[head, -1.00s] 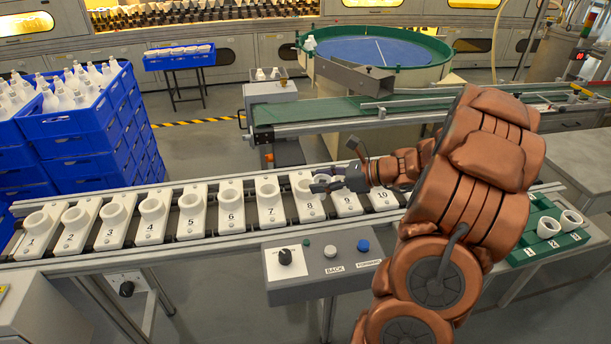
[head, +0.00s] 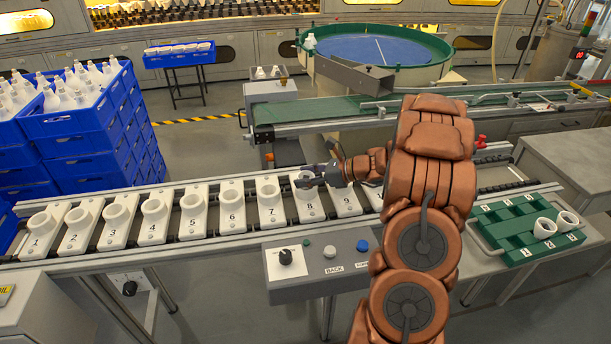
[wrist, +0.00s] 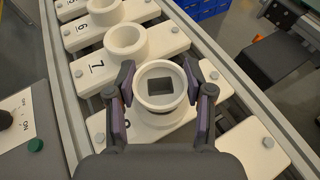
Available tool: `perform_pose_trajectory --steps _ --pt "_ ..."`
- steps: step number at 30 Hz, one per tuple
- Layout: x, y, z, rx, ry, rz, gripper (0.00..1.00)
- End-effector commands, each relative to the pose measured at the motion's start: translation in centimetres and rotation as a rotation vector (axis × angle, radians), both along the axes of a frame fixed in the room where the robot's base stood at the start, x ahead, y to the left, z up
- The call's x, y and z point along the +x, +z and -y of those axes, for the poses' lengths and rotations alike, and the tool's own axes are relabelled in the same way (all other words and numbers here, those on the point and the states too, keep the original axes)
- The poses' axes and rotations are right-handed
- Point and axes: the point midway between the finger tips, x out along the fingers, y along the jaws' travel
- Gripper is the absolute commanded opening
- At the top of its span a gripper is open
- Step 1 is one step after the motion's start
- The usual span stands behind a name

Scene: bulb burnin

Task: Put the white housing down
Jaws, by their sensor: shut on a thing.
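My gripper (wrist: 168,88) is shut on the white housing (wrist: 160,98), with one finger on each side of it. The housing is a round white cup with a thick rim and a dark square opening inside. It is upright at carrier 8 (head: 311,212) on the conveyor. In the head view my gripper (head: 308,177) is at the far part of that carrier and partly covers the housing.
Carrier 7 (head: 270,211), with its own white cup, is close on the left, and carrier 9 (head: 347,203) is close on the right. A control box (head: 322,262) stands in front. A green tray (head: 500,232) at the right holds two white cups.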

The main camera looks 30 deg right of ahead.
Motion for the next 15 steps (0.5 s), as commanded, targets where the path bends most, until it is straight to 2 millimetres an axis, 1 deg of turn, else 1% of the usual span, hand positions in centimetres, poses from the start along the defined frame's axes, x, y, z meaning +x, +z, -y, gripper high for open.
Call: perform_pose_trajectory --steps 5,9,10,15 --pt "0.0 0.08 0.02 -0.001 -0.001 0.001 0.27" --pt "0.02 -0.23 0.0 0.0 -0.001 0.001 0.27" --pt "0.01 -0.19 0.02 0.0 -0.001 0.002 0.54" --pt "0.0 -0.16 0.01 -0.001 -0.001 0.001 0.72"
